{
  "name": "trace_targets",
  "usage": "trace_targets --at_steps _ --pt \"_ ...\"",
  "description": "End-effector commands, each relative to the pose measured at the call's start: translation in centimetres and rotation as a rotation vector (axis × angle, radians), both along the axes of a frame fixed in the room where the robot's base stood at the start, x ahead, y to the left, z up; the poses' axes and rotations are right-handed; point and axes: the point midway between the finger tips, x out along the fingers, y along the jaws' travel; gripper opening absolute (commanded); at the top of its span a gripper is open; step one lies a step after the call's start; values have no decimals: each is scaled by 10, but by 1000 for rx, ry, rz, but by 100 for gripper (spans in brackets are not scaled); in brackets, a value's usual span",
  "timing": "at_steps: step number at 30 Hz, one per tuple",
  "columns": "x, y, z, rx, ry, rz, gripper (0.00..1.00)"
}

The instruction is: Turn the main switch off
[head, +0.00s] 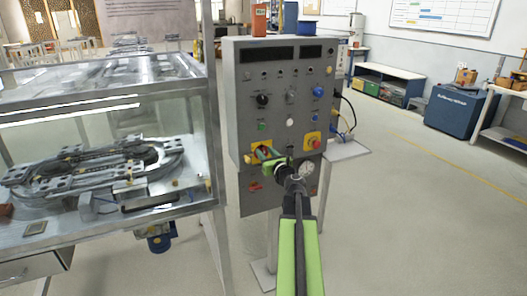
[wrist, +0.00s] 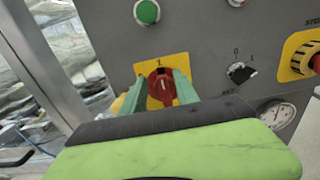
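The main switch (wrist: 161,88) is a red rotary knob on a yellow plate on the grey control panel. A "1" is marked above it, and its grip points roughly upright. My gripper (wrist: 161,92) has its two teal fingers on either side of the knob, with narrow gaps showing, so it looks open around it. In the head view my gripper (head: 264,157) is at the lower left of the control panel (head: 272,58) and covers most of the switch. The lower part of the plate is hidden by my gripper.
A green button (wrist: 147,12) is above the switch, and a black selector (wrist: 241,72) is to its right. A red emergency stop (head: 314,143) is at the panel's lower right. A glass-sided enclosure (head: 105,135) stands close on the left. The floor (head: 400,220) at right is clear.

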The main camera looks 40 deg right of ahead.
Motion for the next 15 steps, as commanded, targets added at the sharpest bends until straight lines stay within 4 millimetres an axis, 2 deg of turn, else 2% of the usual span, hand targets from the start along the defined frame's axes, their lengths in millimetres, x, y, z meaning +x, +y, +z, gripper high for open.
trace_targets --at_steps 9,15 --pt "-4 -8 0 0 0 -10 35" --pt "-6 -11 0 0 0 -14 9"
